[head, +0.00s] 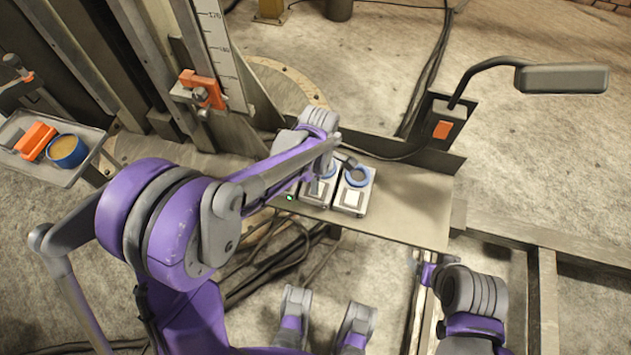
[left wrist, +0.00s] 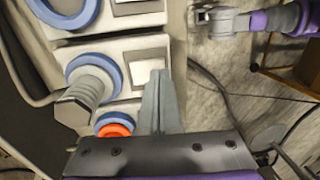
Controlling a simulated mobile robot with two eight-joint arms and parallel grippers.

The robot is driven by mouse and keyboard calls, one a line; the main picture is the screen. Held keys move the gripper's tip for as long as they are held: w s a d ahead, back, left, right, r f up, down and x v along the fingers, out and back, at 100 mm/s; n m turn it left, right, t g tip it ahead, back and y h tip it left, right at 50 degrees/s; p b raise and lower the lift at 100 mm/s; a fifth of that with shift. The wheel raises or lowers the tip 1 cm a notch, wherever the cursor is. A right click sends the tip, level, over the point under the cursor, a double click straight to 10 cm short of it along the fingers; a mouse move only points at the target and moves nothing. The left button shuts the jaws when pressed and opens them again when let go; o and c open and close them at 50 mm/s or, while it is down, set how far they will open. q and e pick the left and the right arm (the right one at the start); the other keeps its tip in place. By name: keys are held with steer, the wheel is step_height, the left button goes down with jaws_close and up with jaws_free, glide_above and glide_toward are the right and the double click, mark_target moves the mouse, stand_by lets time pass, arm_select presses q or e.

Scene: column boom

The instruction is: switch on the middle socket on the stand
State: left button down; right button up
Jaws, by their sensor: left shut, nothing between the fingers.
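The stand (head: 415,205) carries a row of sockets, each with a round opening and a pale switch. The middle socket (head: 318,192) holds a grey plug with a cable; it also shows in the left wrist view (left wrist: 122,72). Its switch (left wrist: 152,58) is pale, and its position is unclear. My left gripper (left wrist: 160,80) is shut and empty, with its fingertips at the near edge of that switch. I cannot tell whether they touch. In the head view my left arm hides the fingertips. My right gripper (head: 427,270) is beside the stand's front edge, away from the sockets; its jaws are unclear.
The right socket (head: 353,190) has an empty blue ring. The left socket, with an orange centre (left wrist: 115,129), is partly covered by my left arm. A lamp (head: 562,79) on a bent arm rises at the back right. A side tray (head: 85,150) holds a blue cup.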

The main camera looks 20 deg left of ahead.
arm_select(q)
steer(key=shift+s+f, duration=0.15)
steer(key=shift+f, duration=0.2)
steer(key=shift+r, duration=0.15)
steer(key=shift+w+r, duration=0.2)
steer(key=shift+w, duration=0.65)
